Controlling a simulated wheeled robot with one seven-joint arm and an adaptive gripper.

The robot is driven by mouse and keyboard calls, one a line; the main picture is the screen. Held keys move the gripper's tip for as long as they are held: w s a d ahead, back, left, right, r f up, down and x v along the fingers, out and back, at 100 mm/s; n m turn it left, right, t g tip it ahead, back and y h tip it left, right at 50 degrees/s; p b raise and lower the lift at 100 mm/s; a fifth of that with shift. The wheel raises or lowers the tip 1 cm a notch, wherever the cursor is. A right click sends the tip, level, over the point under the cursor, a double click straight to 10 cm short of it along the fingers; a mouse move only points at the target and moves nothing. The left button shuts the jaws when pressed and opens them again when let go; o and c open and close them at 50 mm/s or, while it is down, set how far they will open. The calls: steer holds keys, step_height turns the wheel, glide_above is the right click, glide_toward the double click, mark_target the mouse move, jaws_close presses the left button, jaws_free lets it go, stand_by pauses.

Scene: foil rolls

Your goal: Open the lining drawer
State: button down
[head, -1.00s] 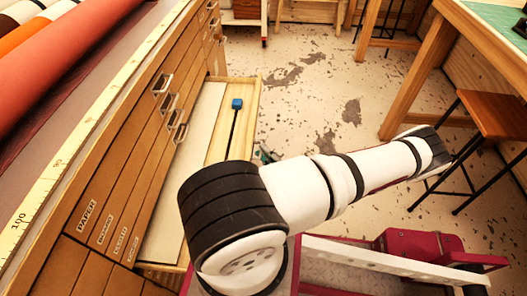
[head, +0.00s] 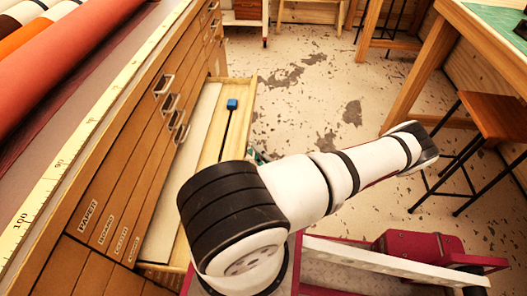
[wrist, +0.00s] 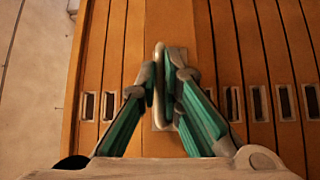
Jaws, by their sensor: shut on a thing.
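In the head view, a low drawer (head: 247,110) stands pulled out from the wooden cabinet (head: 110,165). I cannot read its label. It holds a pale sheet and a blue block (head: 232,104) on a dark rod. In the wrist view, a metal handle (wrist: 159,108) is mounted on a broad wooden drawer front (wrist: 200,30). My gripper (wrist: 161,82) is shut on this handle, one teal finger on each side. In the head view my arm hides most of the gripper and the handle.
Drawers above it, with metal handles (head: 162,84) and labels such as PAPER, look shut. Coloured rolls (head: 60,60) lie on the cabinet top by a yellow ruler (head: 60,165). A stool (head: 495,115) and a table (head: 440,50) stand right. Floor between is open.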

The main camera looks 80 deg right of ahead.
steer(key=shift+w, duration=0.1)
steer(key=c, duration=2)
jaws_free()
steer(key=v, duration=1.2)
steer(key=shift+d+r, duration=0.1)
